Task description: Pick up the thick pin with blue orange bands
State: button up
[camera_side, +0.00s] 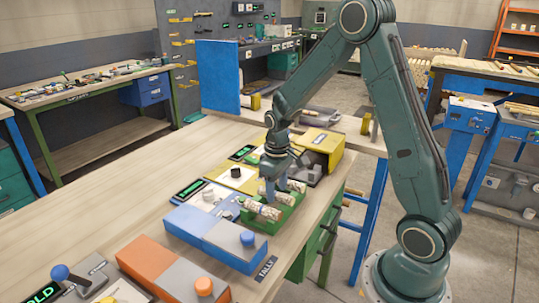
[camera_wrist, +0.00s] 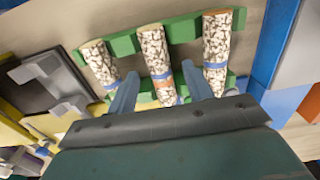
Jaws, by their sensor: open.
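A green rack (camera_wrist: 183,29) holds three speckled pins lying side by side; it also shows in the side view (camera_side: 262,226). The middle pin (camera_wrist: 154,48) has blue and orange bands near its lower end. The right pin (camera_wrist: 217,40) shows a blue band, and the left pin (camera_wrist: 100,62) shows a bluish band low down. I cannot tell which pin is thickest. My gripper (camera_wrist: 160,70) is open, with its two fingers on either side of the middle pin and nothing held. In the side view my gripper (camera_side: 272,188) is low over the rack, hiding part of the pins.
A yellow bin (camera_side: 322,143) stands behind my gripper. The left part of the bench (camera_side: 110,205) is clear.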

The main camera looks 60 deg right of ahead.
jog(key=shift+f, duration=0.65)
jog(key=c, duration=1.1)
